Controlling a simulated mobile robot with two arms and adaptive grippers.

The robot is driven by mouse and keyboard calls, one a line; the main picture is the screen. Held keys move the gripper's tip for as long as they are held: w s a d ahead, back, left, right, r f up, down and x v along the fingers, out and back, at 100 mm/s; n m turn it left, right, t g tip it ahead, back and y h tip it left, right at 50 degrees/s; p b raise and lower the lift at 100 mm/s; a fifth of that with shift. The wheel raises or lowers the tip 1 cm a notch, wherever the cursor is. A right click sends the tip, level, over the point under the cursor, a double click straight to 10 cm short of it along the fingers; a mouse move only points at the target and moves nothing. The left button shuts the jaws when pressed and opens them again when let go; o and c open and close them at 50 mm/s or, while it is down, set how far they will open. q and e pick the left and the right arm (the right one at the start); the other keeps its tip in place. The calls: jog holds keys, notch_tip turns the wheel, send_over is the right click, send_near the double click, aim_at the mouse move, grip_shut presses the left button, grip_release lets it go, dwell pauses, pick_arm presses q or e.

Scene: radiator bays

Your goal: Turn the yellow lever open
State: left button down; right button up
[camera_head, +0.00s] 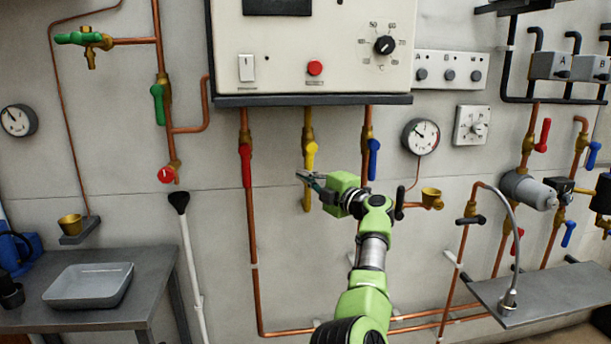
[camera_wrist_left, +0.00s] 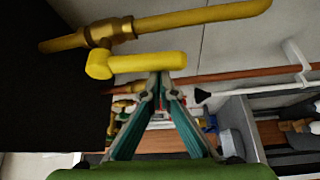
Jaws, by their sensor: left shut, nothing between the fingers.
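The yellow lever (camera_head: 311,155) sits on a brass valve of the yellow pipe (camera_head: 308,122) under the white control box. It hangs down, roughly in line with the pipe. In the left wrist view the lever (camera_wrist_left: 145,63) lies across the upper middle, roughly parallel to the yellow pipe (camera_wrist_left: 200,17). My left gripper (camera_head: 303,177) is shut and empty, just below the lever in the head view. In the left wrist view its fingertips (camera_wrist_left: 160,78) meet close beside the lever; I cannot tell whether they touch it. My right gripper is not in view.
A red lever (camera_head: 246,165) hangs to the left and a blue lever (camera_head: 373,158) to the right, near my arm. The control box (camera_head: 300,65) is above. A bench with a grey tray (camera_head: 88,286) stands at lower left. A grey shelf (camera_head: 545,296) is at lower right.

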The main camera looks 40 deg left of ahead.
pick_arm(q)
jog(key=shift+w+d+f+n+h, duration=0.1)
jog(key=shift+w+d+n+h, duration=0.3)
jog(key=shift+n, duration=0.3)
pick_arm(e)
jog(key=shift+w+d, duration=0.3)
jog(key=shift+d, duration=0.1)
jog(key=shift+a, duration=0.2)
pick_arm(q)
jog(key=shift+a, duration=0.1)
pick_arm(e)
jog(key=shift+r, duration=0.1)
